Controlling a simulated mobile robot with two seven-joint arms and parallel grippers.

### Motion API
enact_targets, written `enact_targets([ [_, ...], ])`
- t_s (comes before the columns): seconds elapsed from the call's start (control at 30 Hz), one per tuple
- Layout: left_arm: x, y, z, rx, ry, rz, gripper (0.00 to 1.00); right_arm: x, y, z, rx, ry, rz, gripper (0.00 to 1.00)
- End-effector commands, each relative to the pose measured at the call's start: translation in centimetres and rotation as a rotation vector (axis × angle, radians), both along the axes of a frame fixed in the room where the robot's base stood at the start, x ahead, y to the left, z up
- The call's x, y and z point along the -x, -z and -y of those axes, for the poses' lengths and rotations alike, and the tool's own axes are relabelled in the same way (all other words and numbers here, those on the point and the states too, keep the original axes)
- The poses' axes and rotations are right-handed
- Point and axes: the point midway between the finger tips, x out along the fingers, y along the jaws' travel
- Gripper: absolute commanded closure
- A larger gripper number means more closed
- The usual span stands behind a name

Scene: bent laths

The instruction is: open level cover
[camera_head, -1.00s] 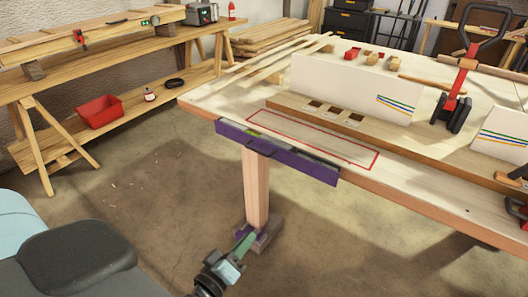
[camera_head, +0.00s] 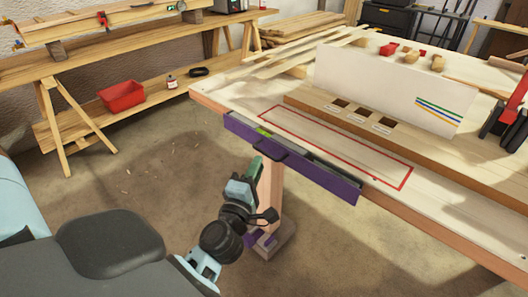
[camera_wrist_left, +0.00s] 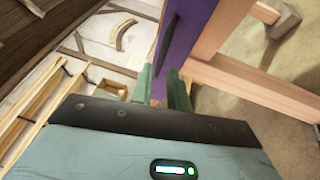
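A long purple tray (camera_head: 300,165) hangs along the front edge of the workbench, with a dark handle (camera_head: 270,149) on its front face. A bright green patch (camera_head: 264,131) and a grey part show in its top, perhaps the level. My left gripper (camera_head: 256,163) is just below and in front of the tray near the handle. In the left wrist view the green fingertips (camera_wrist_left: 162,80) stand apart, with the purple face (camera_wrist_left: 195,25) and handle (camera_wrist_left: 169,43) beyond them. They look open and empty; contact cannot be told. My right gripper is not in view.
The workbench top (camera_head: 240,105) bears a red outlined rectangle (camera_head: 335,145), a wooden board with slots (camera_head: 375,125) and a white panel (camera_head: 385,88). A wooden leg (camera_head: 270,190) stands close behind my gripper. A red bin (camera_head: 121,96) sits on the left bench's shelf.

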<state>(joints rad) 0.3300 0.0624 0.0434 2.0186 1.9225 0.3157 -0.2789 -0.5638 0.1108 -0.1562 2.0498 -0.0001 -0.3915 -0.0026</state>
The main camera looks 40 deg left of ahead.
Motion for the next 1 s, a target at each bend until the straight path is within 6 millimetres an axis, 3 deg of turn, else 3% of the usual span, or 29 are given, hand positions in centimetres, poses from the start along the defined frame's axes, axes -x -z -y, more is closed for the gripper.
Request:
enact_targets([
  [0.2,-3.2,-0.7,-1.1,-0.002,-0.001,0.003,0.83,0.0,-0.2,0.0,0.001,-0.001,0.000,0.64],
  [0.4,-4.8,-0.9,-1.6,-0.001,-0.001,0.000,0.83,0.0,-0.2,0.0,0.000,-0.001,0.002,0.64],
  [0.73,-5.1,-0.9,-1.7,-0.001,0.000,0.000,0.83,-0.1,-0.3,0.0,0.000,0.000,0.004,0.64],
  [0.87,-5.1,-0.9,-1.7,-0.001,0.000,0.000,0.99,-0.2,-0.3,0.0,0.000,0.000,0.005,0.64],
  [1.0,-5.1,-0.9,-1.7,-0.001,0.000,0.000,1.00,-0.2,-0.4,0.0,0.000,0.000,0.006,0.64],
])
